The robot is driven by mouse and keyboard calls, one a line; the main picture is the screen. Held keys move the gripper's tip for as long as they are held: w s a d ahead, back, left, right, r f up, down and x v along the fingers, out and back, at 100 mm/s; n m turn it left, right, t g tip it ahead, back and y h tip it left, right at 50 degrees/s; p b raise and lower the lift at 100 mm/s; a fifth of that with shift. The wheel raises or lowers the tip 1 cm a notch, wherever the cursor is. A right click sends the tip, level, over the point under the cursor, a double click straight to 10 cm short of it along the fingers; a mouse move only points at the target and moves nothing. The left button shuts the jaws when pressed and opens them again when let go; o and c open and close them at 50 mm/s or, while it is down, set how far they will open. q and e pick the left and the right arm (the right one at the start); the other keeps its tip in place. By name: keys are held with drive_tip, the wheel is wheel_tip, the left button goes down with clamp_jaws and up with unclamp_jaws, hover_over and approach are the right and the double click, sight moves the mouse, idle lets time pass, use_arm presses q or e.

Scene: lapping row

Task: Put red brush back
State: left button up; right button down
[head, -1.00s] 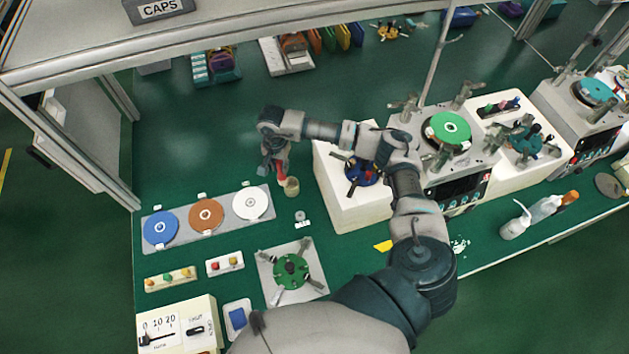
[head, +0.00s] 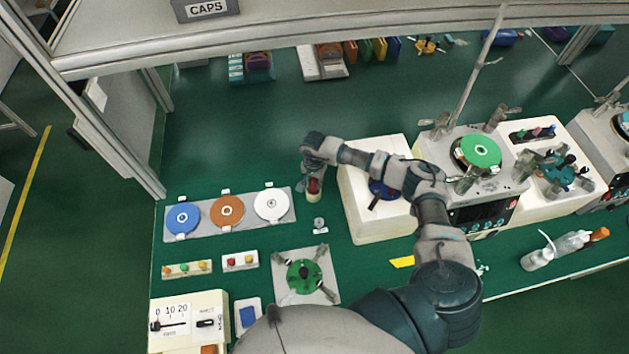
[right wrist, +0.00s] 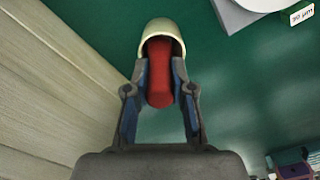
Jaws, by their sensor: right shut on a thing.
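The red brush (right wrist: 160,88) is held between the fingers of my right gripper (head: 314,184), and its red handle also shows in the head view (head: 314,187). In the right wrist view its far end passes into the mouth of a cream cup (right wrist: 160,30). The cup (head: 312,197) stands on the green bench, right of the white disc. Whether the brush touches the cup's bottom is hidden. My left gripper is not in view.
A white block (head: 370,222) stands close to the right of the cup. A grey plate with blue, orange and white (head: 272,204) discs lies to the left. A small grey piece (head: 319,224) lies in front.

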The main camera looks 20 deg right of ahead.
drive_tip(key=c, duration=1.2)
unclamp_jaws()
drive_tip(key=shift+o, duration=1)
drive_tip(key=shift+a, duration=0.1)
drive_tip(key=shift+a+r, duration=0.15)
drive_tip(key=shift+a, duration=0.1)
wheel_tip(320, 180, up, 11)
drive_tip(key=shift+d+f+b, duration=0.1)
drive_tip(key=shift+d+b, duration=0.05)
drive_tip(key=shift+b, duration=0.65)
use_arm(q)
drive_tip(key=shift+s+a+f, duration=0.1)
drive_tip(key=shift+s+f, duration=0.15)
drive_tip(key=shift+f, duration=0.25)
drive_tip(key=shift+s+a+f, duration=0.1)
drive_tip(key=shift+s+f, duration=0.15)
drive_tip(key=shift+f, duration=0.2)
use_arm(e)
drive_tip(key=shift+r, duration=0.55)
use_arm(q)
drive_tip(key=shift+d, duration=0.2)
